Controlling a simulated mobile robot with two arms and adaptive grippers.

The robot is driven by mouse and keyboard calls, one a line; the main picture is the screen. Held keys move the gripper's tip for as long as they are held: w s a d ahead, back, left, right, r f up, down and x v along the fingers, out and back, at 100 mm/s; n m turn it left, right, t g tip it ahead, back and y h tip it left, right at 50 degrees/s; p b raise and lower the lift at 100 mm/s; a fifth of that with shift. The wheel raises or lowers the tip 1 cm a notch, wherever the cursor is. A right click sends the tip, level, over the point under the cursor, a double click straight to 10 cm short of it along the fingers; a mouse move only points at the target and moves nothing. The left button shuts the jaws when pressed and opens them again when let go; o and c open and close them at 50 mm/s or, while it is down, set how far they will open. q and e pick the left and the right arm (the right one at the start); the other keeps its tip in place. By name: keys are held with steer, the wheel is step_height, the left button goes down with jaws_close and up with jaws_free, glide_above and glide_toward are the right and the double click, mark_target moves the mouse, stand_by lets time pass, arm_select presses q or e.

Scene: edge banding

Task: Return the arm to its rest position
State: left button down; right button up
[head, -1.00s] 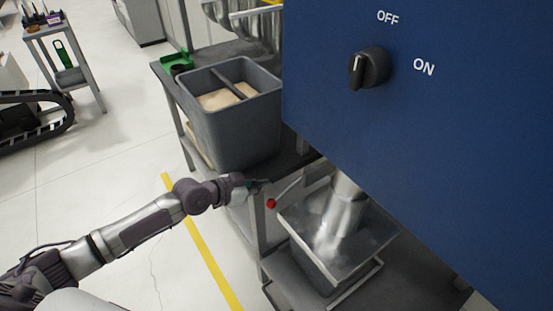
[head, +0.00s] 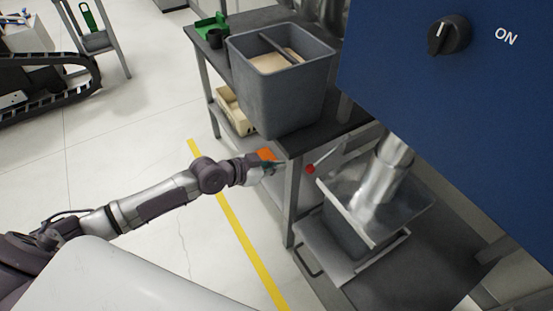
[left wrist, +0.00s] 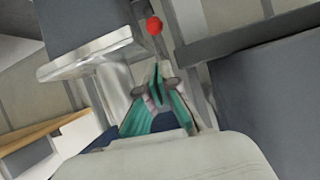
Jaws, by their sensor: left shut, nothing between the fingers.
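My left arm reaches in from the left in the head view. Its gripper (head: 272,168) is beside the front leg of the grey work table, to the left of a lever with a red knob (head: 310,169). In the left wrist view the green-lined fingers (left wrist: 158,100) are together, with nothing between them. The red knob also shows there (left wrist: 154,25), beyond the fingertips and apart from them. My right gripper is not in view.
A grey bin (head: 280,95) with pale contents stands on the table (head: 225,75). A metal hopper and chute (head: 380,185) sit under the blue machine panel (head: 480,110) with its black rotary switch (head: 449,35). Open floor with a yellow line (head: 245,235) lies to the left.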

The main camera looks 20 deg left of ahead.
arm_select(q)
steer(key=s+a+f+n+g+y, duration=0.1)
steer(key=s+a+f+n+y, duration=0.2)
steer(key=f, duration=0.6)
steer(key=s+a+f+g+y, duration=0.1)
steer(key=s+a+f, duration=0.3)
steer(key=f, duration=0.6)
steer(key=s+a+f+n+g+y, duration=0.1)
steer(key=s+a+f+n+y, duration=0.1)
steer(key=s+f, duration=0.5)
steer(key=s+d+f+g, duration=0.1)
steer(key=s+f+g, duration=0.1)
steer(key=s+f, duration=0.4)
steer(key=s+d+f+g+y, duration=0.1)
steer(key=s+f, duration=0.5)
steer(key=s, duration=1)
steer(key=s+d+f+g, duration=0.2)
steer(key=s+f, duration=0.4)
steer(key=s, duration=0.5)
steer(key=shift+f+n+g+y, duration=0.3)
steer(key=shift+f+n+g, duration=0.1)
steer(key=shift+g, duration=0.1)
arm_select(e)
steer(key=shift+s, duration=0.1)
arm_select(q)
steer(key=shift+w, duration=0.1)
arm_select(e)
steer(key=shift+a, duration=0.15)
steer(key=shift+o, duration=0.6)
